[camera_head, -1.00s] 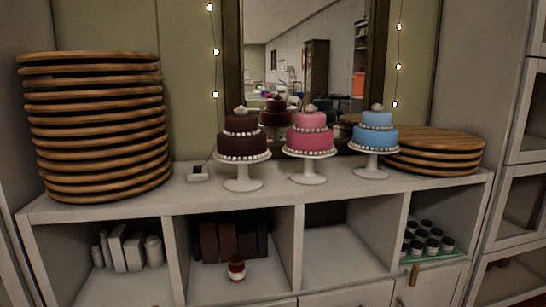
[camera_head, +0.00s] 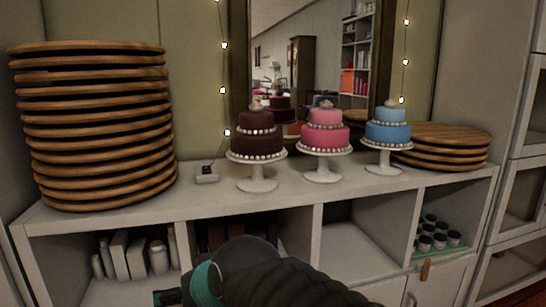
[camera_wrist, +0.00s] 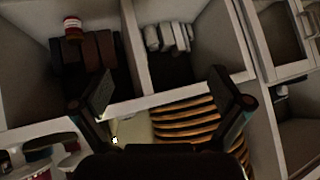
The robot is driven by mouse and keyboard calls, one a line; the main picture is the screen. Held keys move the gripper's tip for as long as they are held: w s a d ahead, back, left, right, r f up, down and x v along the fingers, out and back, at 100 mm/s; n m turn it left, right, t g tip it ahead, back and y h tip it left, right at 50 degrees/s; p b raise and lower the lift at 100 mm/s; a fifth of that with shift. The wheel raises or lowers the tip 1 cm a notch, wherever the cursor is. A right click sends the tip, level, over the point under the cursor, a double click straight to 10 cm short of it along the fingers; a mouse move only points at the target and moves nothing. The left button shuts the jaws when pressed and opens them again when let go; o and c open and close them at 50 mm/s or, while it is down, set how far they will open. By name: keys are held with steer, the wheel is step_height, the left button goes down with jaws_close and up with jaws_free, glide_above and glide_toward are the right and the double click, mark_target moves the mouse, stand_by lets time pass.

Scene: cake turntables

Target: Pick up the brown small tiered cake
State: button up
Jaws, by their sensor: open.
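The brown small tiered cake (camera_head: 256,140) has two dark tiers with white beading and a pale topper. It sits upright on a white pedestal stand (camera_head: 257,185) at the left of a row of three cakes. My gripper (camera_wrist: 163,86) shows in the wrist view with its two fingers spread wide and nothing between them. It is out of sight in the head view, where only my dark arm shows low at the front. In the wrist view, parts of cakes or stands show at the lower left, too dark and cropped to tell which.
A pink cake (camera_head: 325,138) and a blue cake (camera_head: 387,132) stand close to its right. A tall stack of round wooden boards (camera_head: 95,125) rises at the left, a lower stack (camera_head: 445,146) at the right. A mirror (camera_head: 312,60) is behind. A small white object (camera_head: 206,174) lies beside the stand.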

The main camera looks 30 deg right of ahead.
steer(key=w+d+r+m+t+h+b, duration=0.1)
steer(key=w+r+m+t+h, duration=0.35)
steer(key=w+r, duration=0.6)
steer(key=w+d+r+m+t+h+b, duration=0.1)
steer(key=w+d+r+m+t, duration=0.1)
steer(key=w+r+m+t, duration=0.55)
steer(key=m+g+h+b, duration=0.1)
steer(key=m+g+h, duration=1.05)
steer(key=m, duration=0.45)
glide_toward(234, 142)
steer(key=w+a+f, duration=0.1)
steer(key=w+a, duration=0.1)
steer(key=w, duration=0.1)
steer(key=x, duration=1.4)
steer(key=shift+s+d+f, duration=0.25)
steer(key=shift+s, duration=0.1)
steer(key=c, duration=1.5)
steer(key=shift+c, duration=1.3)
steer(key=shift+r, duration=0.15)
